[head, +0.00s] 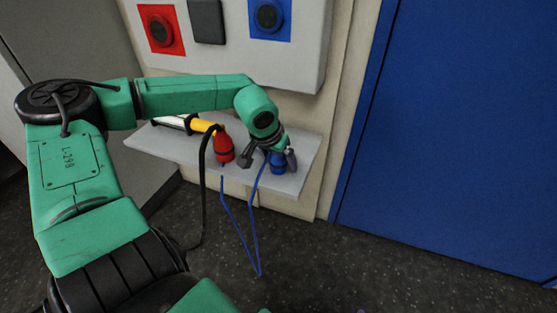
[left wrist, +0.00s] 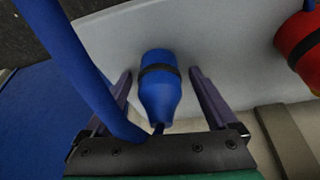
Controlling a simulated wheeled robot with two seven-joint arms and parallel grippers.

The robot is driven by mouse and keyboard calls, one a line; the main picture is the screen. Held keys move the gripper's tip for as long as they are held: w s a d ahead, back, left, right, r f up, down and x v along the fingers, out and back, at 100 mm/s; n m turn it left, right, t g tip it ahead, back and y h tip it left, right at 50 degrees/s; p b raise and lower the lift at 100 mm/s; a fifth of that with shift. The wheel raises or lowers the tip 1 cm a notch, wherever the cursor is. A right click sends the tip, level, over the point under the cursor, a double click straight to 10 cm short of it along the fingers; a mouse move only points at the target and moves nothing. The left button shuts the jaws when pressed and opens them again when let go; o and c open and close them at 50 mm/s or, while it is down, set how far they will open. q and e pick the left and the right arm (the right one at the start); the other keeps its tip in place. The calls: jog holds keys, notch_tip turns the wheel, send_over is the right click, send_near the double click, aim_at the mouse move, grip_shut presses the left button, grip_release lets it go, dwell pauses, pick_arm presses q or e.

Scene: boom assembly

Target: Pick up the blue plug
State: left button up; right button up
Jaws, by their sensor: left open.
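The blue plug (head: 278,163) stands on the right part of a light grey shelf (head: 292,184) in the head view. In the left wrist view the blue plug (left wrist: 159,87), with a black band, lies between the fingers of my left gripper (left wrist: 160,85). The fingers are open, with a gap on both sides of the plug. In the head view my left gripper (head: 270,158) is at the plug and partly covers it. A blue cable (left wrist: 75,65) crosses the left of the wrist view, close to the left finger.
Above is a wall panel with a red socket (head: 161,30) and a blue socket (head: 269,16). A blue door (head: 460,130) is at right.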

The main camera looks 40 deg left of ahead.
pick_arm(q)
jog(key=shift+r, duration=0.1)
grip_shut()
pick_arm(e)
jog(key=shift+r, duration=0.1)
pick_arm(q)
notch_tip(320, 180, up, 9)
jog(key=p, duration=0.3)
jog(key=shift+r+p, duration=0.15)
jog(key=shift+p, duration=0.2)
notch_tip(320, 180, up, 11)
jog(key=p, duration=0.3)
pick_arm(e)
jog(key=s+d+r+g+h, duration=0.2)
jog(key=d+r+g+h, duration=0.2)
jog(key=d, duration=0.5)
notch_tip(320, 180, up, 3)
jog(key=g, duration=0.2)
jog(key=shift+s+d+f+n+g, duration=0.2)
jog(key=shift+d+n+g, duration=0.1)
jog(key=shift+n, duration=0.1)
pick_arm(q)
jog(key=shift+f, duration=0.2)
